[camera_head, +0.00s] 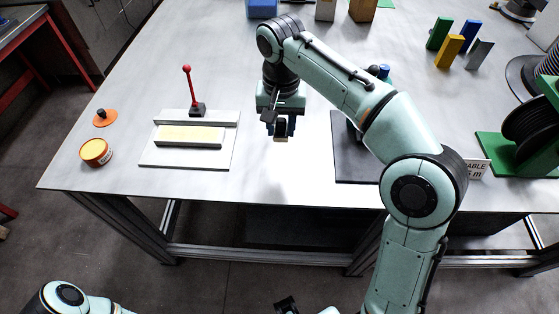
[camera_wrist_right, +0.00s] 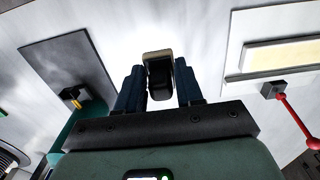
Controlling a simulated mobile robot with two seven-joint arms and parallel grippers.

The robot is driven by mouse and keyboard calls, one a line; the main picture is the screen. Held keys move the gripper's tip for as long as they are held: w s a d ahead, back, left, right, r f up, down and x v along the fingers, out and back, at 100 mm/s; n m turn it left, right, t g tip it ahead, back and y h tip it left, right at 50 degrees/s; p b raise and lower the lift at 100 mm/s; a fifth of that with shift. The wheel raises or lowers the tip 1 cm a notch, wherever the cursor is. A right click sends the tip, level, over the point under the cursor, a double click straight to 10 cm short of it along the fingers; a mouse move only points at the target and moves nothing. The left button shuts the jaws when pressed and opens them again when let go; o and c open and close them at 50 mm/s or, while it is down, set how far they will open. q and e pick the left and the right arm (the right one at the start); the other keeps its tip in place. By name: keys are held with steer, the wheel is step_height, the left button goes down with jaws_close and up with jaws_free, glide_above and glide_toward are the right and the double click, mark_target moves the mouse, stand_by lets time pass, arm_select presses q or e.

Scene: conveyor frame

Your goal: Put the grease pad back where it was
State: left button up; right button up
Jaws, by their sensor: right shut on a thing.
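The grease pad (camera_head: 281,137), a small black block with a tan face, is held by my right gripper (camera_head: 281,122) above the table, right of the white fixture. In the right wrist view the pad (camera_wrist_right: 159,75) sits between the blue fingers of my right gripper (camera_wrist_right: 160,88), its tan edge pointing away from the palm. The pad appears clear of the tabletop, but the exact gap is hard to judge. A dark piece at the bottom edge of the head view may be my left gripper (camera_head: 287,304); its jaws are not clear.
The white fixture (camera_head: 160,158) holds a yellow-topped bar (camera_head: 188,134), with a red-knobbed lever (camera_head: 188,88) behind. A yellow-filled tin (camera_head: 95,151) and orange disc (camera_head: 105,117) lie left. A dark plate (camera_head: 350,166) lies partly under my right arm. A green reel stand (camera_head: 495,150) is right.

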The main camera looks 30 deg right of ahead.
mark_target(280, 166)
steer(key=f+b, duration=0.1)
steer(key=f, duration=0.5)
steer(key=f+b, duration=0.1)
steer(key=f, duration=0.5)
steer(key=shift+w+f+b, duration=0.2)
steer(key=shift+f+b, duration=0.1)
steer(key=shift+f, duration=0.15)
steer(key=o, duration=0.9)
steer(key=shift+o, duration=0.2)
step_height(280, 166, up, 12)
steer(key=p, duration=0.3)
steer(key=shift+r, duration=0.2)
